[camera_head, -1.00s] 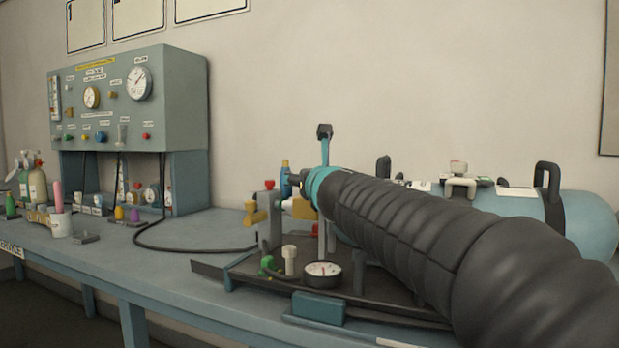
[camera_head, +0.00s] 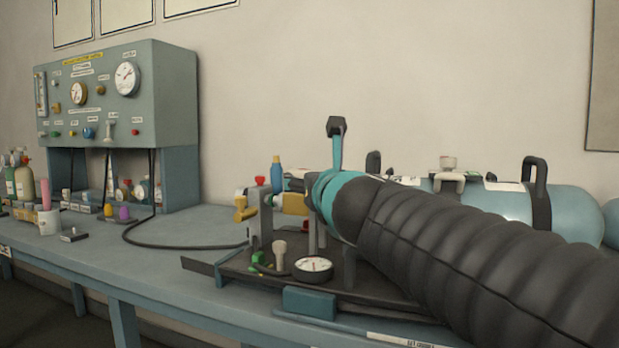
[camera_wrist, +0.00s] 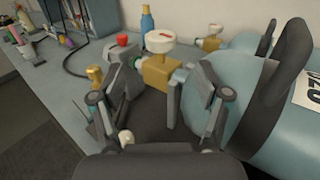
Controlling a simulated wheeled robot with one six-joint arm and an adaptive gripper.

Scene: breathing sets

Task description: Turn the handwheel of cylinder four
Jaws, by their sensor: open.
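In the wrist view, a white round handwheel (camera_wrist: 161,40) sits on a brass valve (camera_wrist: 158,72) at the neck of a teal cylinder (camera_wrist: 235,110). My gripper (camera_wrist: 160,88) is open, with one finger on each side of the brass valve and the handwheel beyond the fingertips. I cannot tell whether either finger touches the valve. The label (camera_wrist: 309,88) is cut off, so I cannot read which cylinder this is. In the head view my arm hides this handwheel and most of the gripper; a brass fitting (camera_head: 294,203) shows beside the arm's end.
A second white-topped valve (camera_wrist: 209,42) stands behind. A red knob (camera_wrist: 122,40) and a blue bottle (camera_wrist: 147,20) are close by. A dark rack with a gauge (camera_head: 313,269) lies in front. A dark carry handle (camera_head: 537,190) rises at right. A control panel (camera_head: 112,95) stands at left.

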